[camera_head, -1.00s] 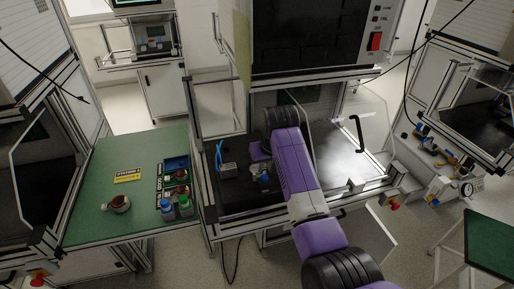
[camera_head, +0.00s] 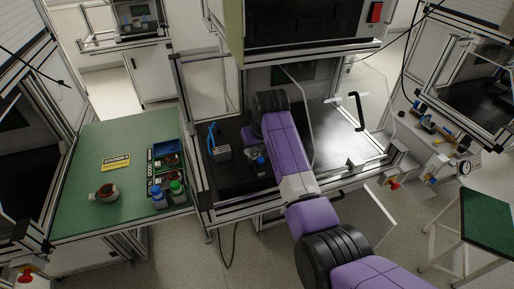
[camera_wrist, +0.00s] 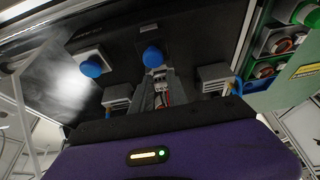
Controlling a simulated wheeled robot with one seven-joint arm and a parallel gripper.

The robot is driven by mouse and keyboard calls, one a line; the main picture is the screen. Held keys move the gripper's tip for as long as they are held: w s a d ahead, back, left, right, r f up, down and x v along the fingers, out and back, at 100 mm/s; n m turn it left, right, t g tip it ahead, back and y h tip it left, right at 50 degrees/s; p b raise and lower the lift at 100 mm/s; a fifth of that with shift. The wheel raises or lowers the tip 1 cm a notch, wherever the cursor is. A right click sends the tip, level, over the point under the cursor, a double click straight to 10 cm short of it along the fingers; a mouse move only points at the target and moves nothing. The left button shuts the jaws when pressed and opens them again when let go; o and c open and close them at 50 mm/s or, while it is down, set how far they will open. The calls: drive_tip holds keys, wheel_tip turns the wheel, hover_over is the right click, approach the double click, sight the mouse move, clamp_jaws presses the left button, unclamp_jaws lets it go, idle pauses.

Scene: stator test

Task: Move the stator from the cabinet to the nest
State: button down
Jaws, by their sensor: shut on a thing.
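My gripper (camera_wrist: 161,90) reaches into the open cabinet (camera_head: 315,65) in the head view, where my purple arm hides its fingers. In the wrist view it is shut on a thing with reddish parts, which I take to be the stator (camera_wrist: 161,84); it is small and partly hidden. A blue knob (camera_wrist: 152,57) is just beyond it, and grey blocks (camera_wrist: 118,97) lie on both sides. I cannot clearly tell which part is the nest.
A grey box with a blue cable (camera_head: 222,152) sits on the black base. A clear door with a black handle (camera_head: 358,108) is open at right.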

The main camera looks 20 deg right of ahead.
drive_tip(key=shift+f, duration=0.4)
drive_tip(key=shift+f, duration=0.35)
drive_tip(key=shift+f+b, duration=0.45)
drive_tip(key=shift+s+f, duration=0.15)
drive_tip(key=shift+f, duration=0.15)
idle(0.4)
